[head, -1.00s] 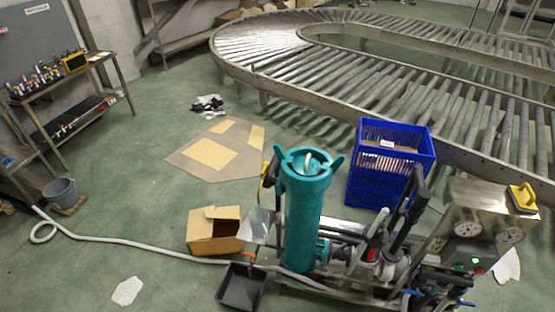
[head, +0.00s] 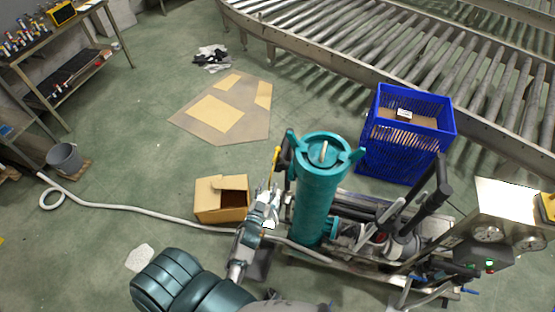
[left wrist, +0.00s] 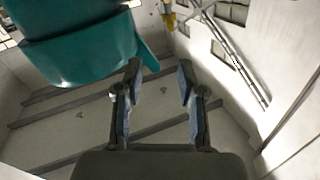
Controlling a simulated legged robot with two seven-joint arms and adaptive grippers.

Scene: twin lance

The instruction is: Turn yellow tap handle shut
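The yellow tap handle (head: 276,158) is on the left side of the upright teal cylinder (head: 318,195), near its top. It also shows as a small yellow piece at the top of the left wrist view (left wrist: 170,20). My left gripper (head: 271,187) is just below the handle in the head view, left of the cylinder. In the left wrist view its two fingers (left wrist: 160,66) are apart with nothing between them, and the handle lies beyond the tips. The teal body fills the upper left there. The handle's exact angle is too small to tell. My right gripper is not in view.
A blue crate (head: 405,140) stands behind the pump skid, and a roller conveyor (head: 400,65) runs behind it. An open cardboard box (head: 221,200) and a white hose (head: 130,209) lie left of my arm. A steel control box (head: 500,215) stands at the right.

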